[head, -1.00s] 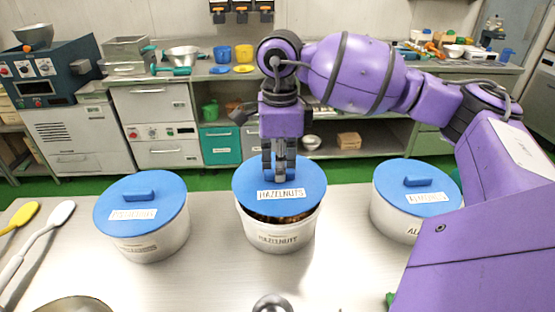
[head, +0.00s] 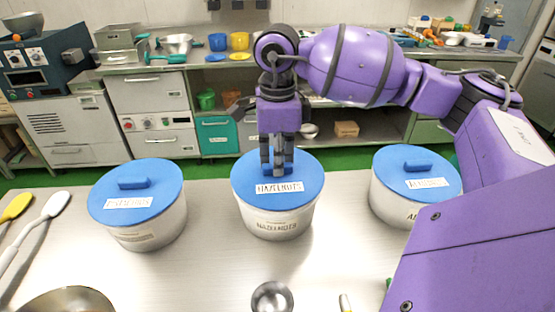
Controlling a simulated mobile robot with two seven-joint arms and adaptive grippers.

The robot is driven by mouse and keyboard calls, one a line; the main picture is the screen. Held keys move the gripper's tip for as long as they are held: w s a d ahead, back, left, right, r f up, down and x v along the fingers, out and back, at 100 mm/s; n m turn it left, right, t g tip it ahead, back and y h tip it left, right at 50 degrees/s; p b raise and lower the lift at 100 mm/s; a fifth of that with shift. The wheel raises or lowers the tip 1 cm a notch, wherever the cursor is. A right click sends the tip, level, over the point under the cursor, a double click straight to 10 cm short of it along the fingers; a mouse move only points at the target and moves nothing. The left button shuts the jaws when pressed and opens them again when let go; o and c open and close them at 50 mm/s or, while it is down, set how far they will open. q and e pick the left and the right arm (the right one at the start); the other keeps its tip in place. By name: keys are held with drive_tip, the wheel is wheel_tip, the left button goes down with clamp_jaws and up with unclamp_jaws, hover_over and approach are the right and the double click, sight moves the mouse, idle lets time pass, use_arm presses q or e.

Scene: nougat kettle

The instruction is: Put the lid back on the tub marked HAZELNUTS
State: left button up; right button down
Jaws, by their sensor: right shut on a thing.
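The white tub marked HAZELNUTS (head: 277,225) stands upright in the middle of the steel table. Its blue lid (head: 250,185), with a HAZELNUTS label, lies level over the tub's mouth, and no gap or contents show at the front rim. My right gripper (head: 277,168) points down at the lid's middle and is shut on its handle, which the fingers hide. Whether the lid is pressed fully home at the back cannot be seen. My left gripper is not in view.
Lidded tubs stand at the left (head: 142,220) and right (head: 400,205), with the right one close to my arm. A metal bowl (head: 65,302), a small metal scoop or cup (head: 272,297) and spatulas (head: 35,230) lie nearer. Table between them is clear.

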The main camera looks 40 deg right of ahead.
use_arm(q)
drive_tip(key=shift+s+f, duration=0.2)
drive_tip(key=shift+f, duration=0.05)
use_arm(e)
drive_tip(key=shift+f, duration=0.4)
idle(0.8)
drive_tip(key=c, duration=1.6)
unclamp_jaws()
drive_tip(key=o, duration=0.6)
drive_tip(key=shift+c, duration=0.2)
drive_tip(key=shift+r+p, duration=1.4)
drive_tip(key=shift+r, duration=2.15)
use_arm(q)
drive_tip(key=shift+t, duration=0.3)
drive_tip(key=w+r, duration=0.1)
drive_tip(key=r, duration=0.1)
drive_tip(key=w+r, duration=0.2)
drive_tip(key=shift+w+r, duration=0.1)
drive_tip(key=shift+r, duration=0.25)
